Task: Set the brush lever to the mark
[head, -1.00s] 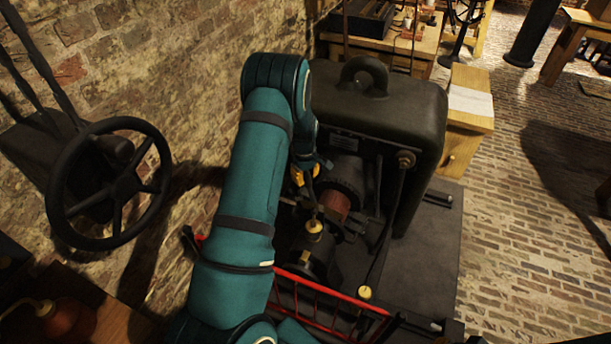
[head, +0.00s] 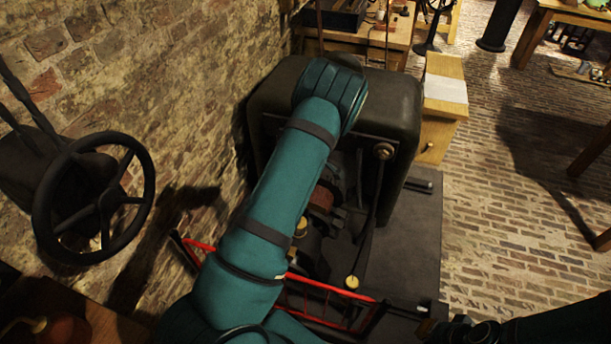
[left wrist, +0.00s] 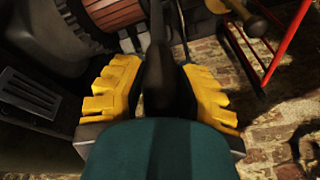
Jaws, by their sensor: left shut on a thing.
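The dark generator (head: 395,95) stands by the brick wall, with a copper-brown commutator (head: 322,196) on its near side, also at the top of the left wrist view (left wrist: 108,12). In that view my left gripper (left wrist: 160,80) has its yellow fingers shut on a black upright bar (left wrist: 158,62), which looks like the brush lever. In the head view my teal left arm reaches over the machine and hides that gripper and the bar. No mark can be made out. My right gripper (head: 445,328) is a dark shape at the bottom right edge; its fingers are unclear.
A red railing (head: 325,288) runs in front of the machine. A dark rod with a brass knob (head: 352,283) hangs at its near right. A black handwheel (head: 95,200) is at left. A wooden cabinet (head: 440,105) stands behind right.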

